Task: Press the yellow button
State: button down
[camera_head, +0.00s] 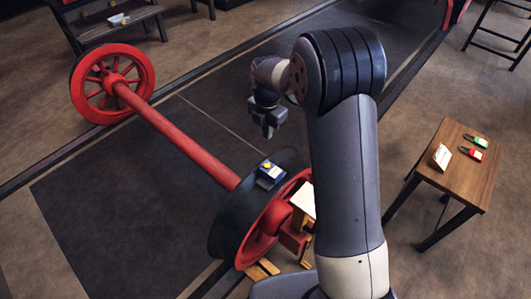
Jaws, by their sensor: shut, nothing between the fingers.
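A small dark box (271,175) with a pale face rests at the top of the near red wheel. A small yellow spot, which looks like the yellow button (267,166), shows on it. My gripper (268,134) is shut and empty, pointing down. In the picture it is just above the box, with a gap between them; I cannot tell how far apart they are in depth.
A red axle (180,137) joins the near wheel to a far red spoked wheel (84,84). A wooden table (455,180) at right holds a green item (480,142), a red item (471,154) and a white card (441,157). Dark floor (120,205) lies clear at left.

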aim_at(267, 165)
notch_tip(267, 165, down, 14)
jog(key=shift+b, duration=0.35)
dwell(0.5)
